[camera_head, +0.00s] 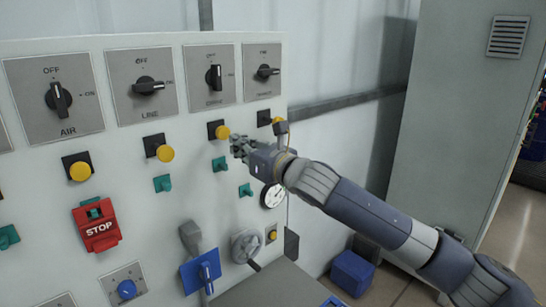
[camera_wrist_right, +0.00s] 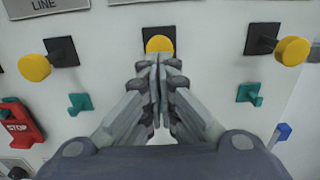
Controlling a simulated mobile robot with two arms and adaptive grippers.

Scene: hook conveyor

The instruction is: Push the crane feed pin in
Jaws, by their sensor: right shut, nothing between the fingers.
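The panel carries a row of round yellow knobs on black square plates and a lower row of teal pins. No readable label tells me which is the crane feed pin. My right gripper (camera_head: 238,144) is shut and empty in front of the panel, just right of a yellow knob (camera_head: 222,132). In the right wrist view, the closed fingertips (camera_wrist_right: 158,62) overlap the lower edge of this middle knob (camera_wrist_right: 158,44); I cannot tell whether they touch it. A teal pin (camera_head: 219,163) sits below the knob in the head view; the fingers hide that spot in the wrist view. My left gripper is not in view.
Rotary switches, including AIR (camera_head: 58,99) and LINE (camera_head: 149,87), line the panel's top. Other yellow knobs (camera_wrist_right: 292,51) and teal pins (camera_wrist_right: 249,94) flank the fingers. A red STOP box (camera_head: 98,229), a gauge (camera_head: 273,196) and a blue-handled switch (camera_head: 205,273) sit lower.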

